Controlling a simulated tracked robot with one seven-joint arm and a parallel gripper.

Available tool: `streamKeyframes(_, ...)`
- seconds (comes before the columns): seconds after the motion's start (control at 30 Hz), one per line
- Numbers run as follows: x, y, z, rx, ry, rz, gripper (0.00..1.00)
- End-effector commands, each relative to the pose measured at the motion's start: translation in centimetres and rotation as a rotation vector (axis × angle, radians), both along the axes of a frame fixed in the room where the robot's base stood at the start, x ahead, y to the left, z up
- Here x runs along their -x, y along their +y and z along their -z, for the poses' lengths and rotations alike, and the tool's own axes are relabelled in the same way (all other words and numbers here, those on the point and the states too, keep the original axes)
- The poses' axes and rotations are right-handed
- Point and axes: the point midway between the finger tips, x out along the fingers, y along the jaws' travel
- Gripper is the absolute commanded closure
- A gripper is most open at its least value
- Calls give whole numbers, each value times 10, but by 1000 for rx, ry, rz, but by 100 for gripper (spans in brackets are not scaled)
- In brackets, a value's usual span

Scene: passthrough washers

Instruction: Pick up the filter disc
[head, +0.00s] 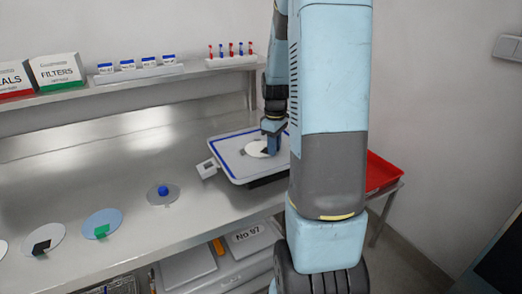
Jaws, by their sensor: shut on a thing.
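A white filter disc (254,148) is at the pale blue-rimmed tray (235,172), on the right part of the steel bench. My gripper (270,146) points down at the disc's right side and is shut on it. The fingertips are small and partly dark in this view, so the exact grip is hard to see. I cannot tell whether the disc touches the tray or is slightly above it. My arm hides the tray's right end.
Several other discs lie along the bench's front: a grey one with a blue knob (163,193), a blue one with a green tab (102,225) and a white one with a black tab (44,238). A shelf (120,80) holds boxes and vials. A red tray (381,172) is at right.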

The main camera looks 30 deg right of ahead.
Motion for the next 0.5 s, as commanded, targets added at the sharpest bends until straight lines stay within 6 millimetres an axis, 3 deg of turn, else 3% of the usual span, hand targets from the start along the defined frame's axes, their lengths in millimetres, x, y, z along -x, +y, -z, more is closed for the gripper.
streamKeyframes(0.27,0,0,-2,1,-1,0,100)
streamKeyframes(0.5,-1,0,-30,2,-5,0,100)
